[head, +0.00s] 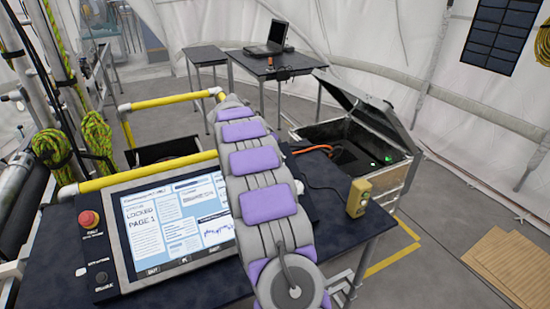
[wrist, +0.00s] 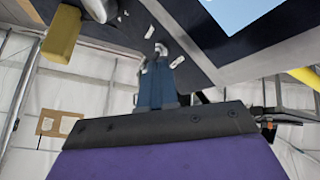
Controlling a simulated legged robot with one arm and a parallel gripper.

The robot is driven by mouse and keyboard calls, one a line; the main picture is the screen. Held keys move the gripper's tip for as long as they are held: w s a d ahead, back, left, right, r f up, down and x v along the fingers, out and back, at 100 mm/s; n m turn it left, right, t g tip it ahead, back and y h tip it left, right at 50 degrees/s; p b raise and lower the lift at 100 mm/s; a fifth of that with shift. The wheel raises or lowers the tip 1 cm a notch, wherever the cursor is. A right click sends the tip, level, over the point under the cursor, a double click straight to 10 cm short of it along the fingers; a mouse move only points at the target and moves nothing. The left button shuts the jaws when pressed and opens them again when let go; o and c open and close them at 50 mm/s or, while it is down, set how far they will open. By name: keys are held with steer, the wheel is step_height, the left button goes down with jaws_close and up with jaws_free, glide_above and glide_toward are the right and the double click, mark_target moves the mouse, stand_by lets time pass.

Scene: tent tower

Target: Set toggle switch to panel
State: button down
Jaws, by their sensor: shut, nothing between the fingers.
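The control panel (head: 112,231) lies on the dark table in the head view, its lit screen (head: 178,222) reading LOCKED PAGE 1. In the wrist view, the panel's dark face (wrist: 205,50) shows at the top, apparently upside down. A small silver piece, probably the toggle switch (wrist: 161,48), sits on it among small white labels. My gripper (wrist: 157,66) is shut and empty, its blue fingertips close to that switch; I cannot tell whether they touch it. Which way the switch points is unclear. My arm hides the gripper and this part of the panel in the head view.
A red emergency button (head: 88,219) and black knob (head: 101,277) are on the panel's left. A yellow box (head: 359,197) with a cable stands on the table right of my arm. An open case (head: 388,185) stands behind. Yellow railing (head: 165,101) borders the far left.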

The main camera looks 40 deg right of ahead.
steer(key=shift+s+a+f+b, duration=0.1)
steer(key=shift+s+f+b, duration=0.2)
steer(key=shift+b, duration=0.7)
steer(key=shift+s+a+b, duration=0.15)
steer(key=shift+s+b, duration=0.3)
steer(key=shift+b, duration=0.35)
steer(key=shift+r, duration=0.1)
steer(key=shift+w, duration=0.15)
steer(key=shift+w, duration=0.15)
steer(key=shift+w+d+p, duration=0.25)
steer(key=shift+w+p, duration=0.15)
steer(key=shift+w, duration=0.15)
